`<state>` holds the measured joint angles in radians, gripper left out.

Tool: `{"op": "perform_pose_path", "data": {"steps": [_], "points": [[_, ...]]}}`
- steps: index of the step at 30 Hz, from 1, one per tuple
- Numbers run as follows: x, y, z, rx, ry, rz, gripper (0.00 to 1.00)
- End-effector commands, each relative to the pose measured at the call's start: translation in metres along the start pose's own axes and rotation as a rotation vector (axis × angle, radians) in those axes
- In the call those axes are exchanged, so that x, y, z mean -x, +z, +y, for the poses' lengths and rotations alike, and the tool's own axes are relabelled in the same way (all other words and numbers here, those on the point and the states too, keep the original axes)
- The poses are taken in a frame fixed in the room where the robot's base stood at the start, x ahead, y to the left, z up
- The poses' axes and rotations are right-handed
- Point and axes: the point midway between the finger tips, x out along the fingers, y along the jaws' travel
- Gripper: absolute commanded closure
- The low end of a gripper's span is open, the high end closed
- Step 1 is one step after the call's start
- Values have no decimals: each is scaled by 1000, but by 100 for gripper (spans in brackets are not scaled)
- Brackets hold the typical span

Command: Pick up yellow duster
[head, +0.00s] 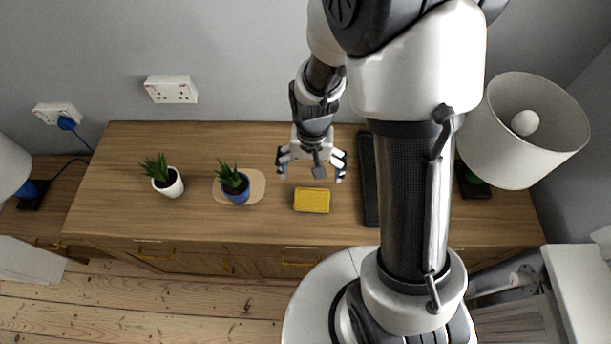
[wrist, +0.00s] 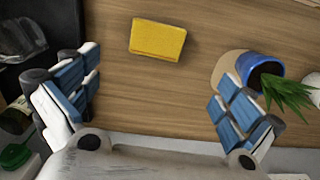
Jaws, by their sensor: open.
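The yellow duster (head: 312,200) is a flat rectangular block lying on the wooden cabinet top, near its front edge. It also shows in the wrist view (wrist: 157,40), at the top, a little left of centre. My gripper (head: 311,173) is open and empty. In the head view it is above the cabinet top, just behind the duster. In the wrist view its fingers (wrist: 157,92) are spread wide with bare wood between them, and the duster is apart from both.
A blue pot with a plant (head: 235,186) stands on a pale oval mat (head: 258,187) left of the duster. A white pot with a plant (head: 168,182) stands further left. A dark flat object (head: 368,190) lies right of the duster. A lamp (head: 522,130) is at the right.

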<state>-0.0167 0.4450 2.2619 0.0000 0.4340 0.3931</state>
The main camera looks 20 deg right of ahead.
Motion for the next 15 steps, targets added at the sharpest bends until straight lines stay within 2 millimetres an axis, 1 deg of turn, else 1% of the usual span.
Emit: {"op": "perform_pose_path", "data": {"steps": [1, 9, 12, 15], "points": [[-15, 2, 1, 0, 2, -5, 0], [-75, 1, 1, 1, 2, -4, 0], [-91, 1, 1, 1, 1, -3, 0], [-101, 0, 1, 1, 1, -3, 0]]}}
